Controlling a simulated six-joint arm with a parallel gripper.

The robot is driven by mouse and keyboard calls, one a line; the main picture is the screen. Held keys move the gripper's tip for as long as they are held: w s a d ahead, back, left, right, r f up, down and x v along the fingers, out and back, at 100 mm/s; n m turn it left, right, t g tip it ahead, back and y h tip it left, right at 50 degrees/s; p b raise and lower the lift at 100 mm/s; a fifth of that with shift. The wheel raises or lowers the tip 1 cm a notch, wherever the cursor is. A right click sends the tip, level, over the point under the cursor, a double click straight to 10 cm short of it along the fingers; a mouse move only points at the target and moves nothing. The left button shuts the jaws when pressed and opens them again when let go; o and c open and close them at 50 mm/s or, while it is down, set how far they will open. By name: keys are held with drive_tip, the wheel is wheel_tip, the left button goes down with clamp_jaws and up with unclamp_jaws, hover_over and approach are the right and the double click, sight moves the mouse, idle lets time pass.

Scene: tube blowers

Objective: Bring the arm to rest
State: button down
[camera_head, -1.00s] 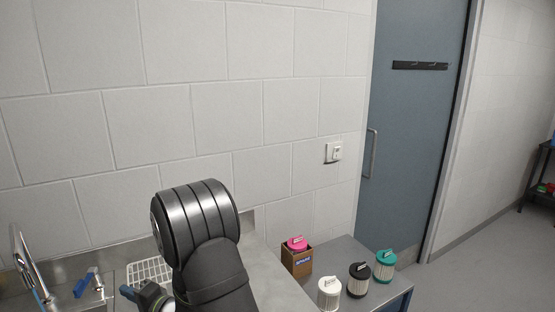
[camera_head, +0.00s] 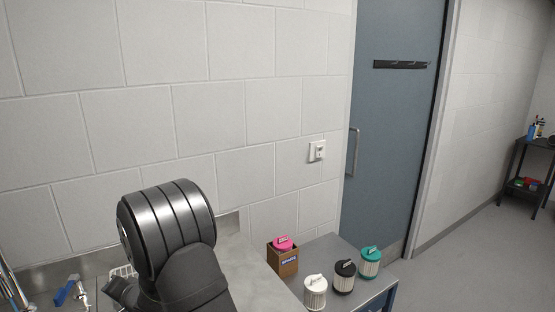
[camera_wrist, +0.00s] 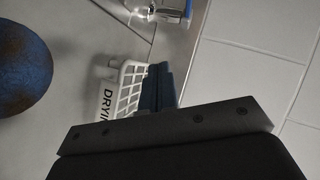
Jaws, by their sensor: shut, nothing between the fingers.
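My gripper (camera_wrist: 158,86) shows in the wrist view as dark fingers close together, with nothing between them. It is in front of a white wire rack (camera_wrist: 127,84) marked with letters starting "DRYIN"; I cannot tell whether they touch. In the head view my arm's dark, ribbed links fill the lower left and hide most of the rack (camera_head: 122,272). The fingertips cannot be made out there.
A box with a pink-lidded item (camera_head: 283,259) and white (camera_head: 315,292), black (camera_head: 343,278) and teal (camera_head: 369,263) lidded canisters stand on a table at right. A tap (camera_wrist: 165,12) and a dark blue round object (camera_wrist: 22,66) are near the gripper.

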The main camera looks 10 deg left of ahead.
drive_tip(key=shift+w+a+r+n+t+h, duration=0.15)
drive_tip(key=shift+w+a+n+h, duration=0.1)
drive_tip(key=shift+a+h, duration=0.4)
drive_tip(key=shift+w+a+r+n+t+h, duration=0.15)
drive_tip(key=shift+w+a+n+h, duration=0.15)
drive_tip(key=shift+a, duration=0.6)
drive_tip(key=shift+a+r+n+t+h, duration=0.15)
drive_tip(key=shift+a+r+n+h, duration=0.1)
drive_tip(key=shift+a+h, duration=0.3)
drive_tip(key=shift+a+r+n+t+h, duration=0.1)
drive_tip(key=shift+a+n+t+h, duration=0.1)
drive_tip(key=shift+a+h, duration=0.3)
